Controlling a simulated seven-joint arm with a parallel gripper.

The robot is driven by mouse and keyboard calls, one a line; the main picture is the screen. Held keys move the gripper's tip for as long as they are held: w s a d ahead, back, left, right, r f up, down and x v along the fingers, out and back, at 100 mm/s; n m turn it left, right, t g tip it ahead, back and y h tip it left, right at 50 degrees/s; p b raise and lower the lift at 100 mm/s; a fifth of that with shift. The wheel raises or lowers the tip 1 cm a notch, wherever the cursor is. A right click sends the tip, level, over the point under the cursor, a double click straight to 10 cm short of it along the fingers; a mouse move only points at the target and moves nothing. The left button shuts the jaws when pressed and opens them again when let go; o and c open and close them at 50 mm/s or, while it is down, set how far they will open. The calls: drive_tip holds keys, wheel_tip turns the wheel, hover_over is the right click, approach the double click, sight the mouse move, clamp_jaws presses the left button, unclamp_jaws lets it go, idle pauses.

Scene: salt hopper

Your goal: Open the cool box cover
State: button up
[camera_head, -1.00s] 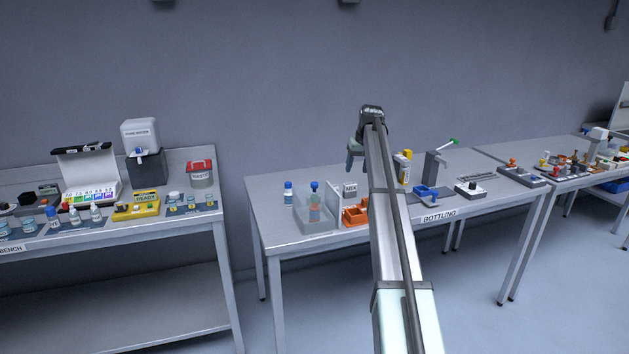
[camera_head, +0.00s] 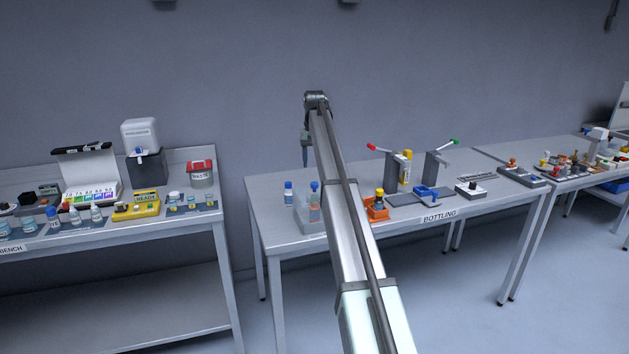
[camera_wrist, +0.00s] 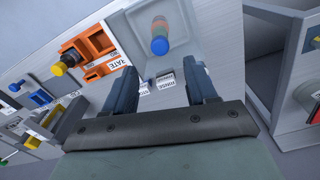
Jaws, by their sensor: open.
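I cannot clearly make out a cool box or its cover in these frames. A blue box-like thing (camera_head: 614,187) sits under the far right table, cut by the picture edge; I cannot tell whether it is the cool box. My gripper (camera_wrist: 165,85) is open and empty. In the head view my gripper (camera_head: 305,150) hangs above the left part of the bottling table, fingers pointing down. In the wrist view a clear bin (camera_wrist: 190,15) with a blue-capped bottle (camera_wrist: 160,38) lies beyond the fingertips, apart from them.
The bottling table (camera_head: 275,211) carries an orange holder (camera_head: 376,212), a blue tray (camera_head: 428,191) and two levered stands. Another crowded table stands right.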

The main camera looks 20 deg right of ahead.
sight(314, 183)
wheel_tip(314, 183, down, 8)
drive_tip(key=shift+r, duration=0.15)
idle(0.4)
clamp_jaws()
idle(0.3)
